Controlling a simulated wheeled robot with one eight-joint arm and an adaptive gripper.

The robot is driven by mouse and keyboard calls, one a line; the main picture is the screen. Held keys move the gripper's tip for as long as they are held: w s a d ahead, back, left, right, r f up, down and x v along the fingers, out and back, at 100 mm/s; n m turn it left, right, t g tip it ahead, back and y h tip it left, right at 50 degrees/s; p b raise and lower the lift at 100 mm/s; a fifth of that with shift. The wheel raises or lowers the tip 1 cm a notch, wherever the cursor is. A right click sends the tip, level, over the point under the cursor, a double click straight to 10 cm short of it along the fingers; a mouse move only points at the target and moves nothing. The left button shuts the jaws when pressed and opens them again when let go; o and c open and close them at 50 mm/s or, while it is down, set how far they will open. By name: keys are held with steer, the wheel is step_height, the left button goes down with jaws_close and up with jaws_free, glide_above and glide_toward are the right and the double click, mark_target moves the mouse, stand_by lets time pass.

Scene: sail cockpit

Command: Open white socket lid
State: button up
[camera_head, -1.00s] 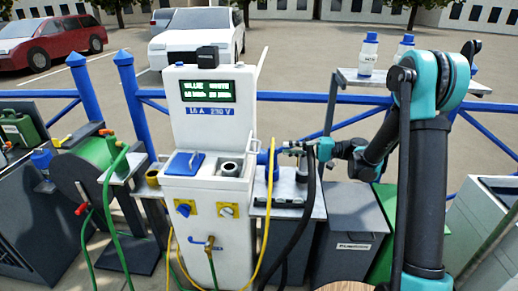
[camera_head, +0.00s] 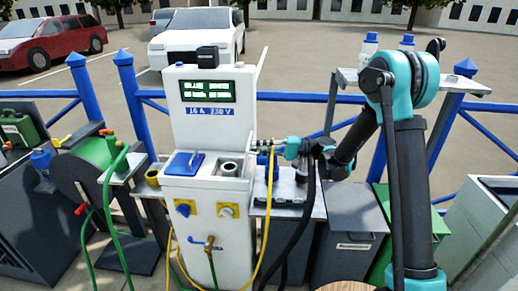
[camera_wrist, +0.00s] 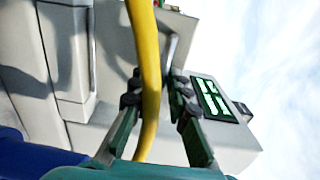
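The white round lid (camera_head: 228,211) sits on a yellow square socket plate on the front of the white pedestal (camera_head: 228,245), right of a similar plate with a blue lid (camera_head: 183,210). It looks shut. My gripper (camera_head: 262,146) is at the pedestal's right side, above and to the right of the white lid and apart from it. In the wrist view my gripper (camera_wrist: 157,98) has its fingers spread, with a yellow hose (camera_wrist: 150,65) running between or just in front of them. Whether the fingers touch the hose is unclear. The white lid cannot be made out in the wrist view.
A blue-lidded box (camera_head: 184,163) and a round opening (camera_head: 229,168) are on the pedestal's top. The yellow hose hangs down its right side, beside a black hose (camera_head: 300,222). A grey side table (camera_head: 288,211) stands right of the pedestal. A green hose reel (camera_head: 98,160) is at left.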

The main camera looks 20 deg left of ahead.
steer(key=shift+c, duration=0.5)
jaws_close()
steer(key=a+h, duration=0.1)
steer(key=a+r+h, duration=0.1)
steer(key=a+t+h, duration=0.1)
steer(key=shift+s+r, duration=0.25)
steer(key=shift+s, duration=0.15)
steer(key=a+h, duration=0.2)
steer(key=h, duration=0.1)
steer(key=shift+s+a+r+t, duration=0.1)
steer(key=shift+s+a+t, duration=0.2)
steer(key=shift+s+a, duration=0.15)
steer(key=shift+a, duration=0.65)
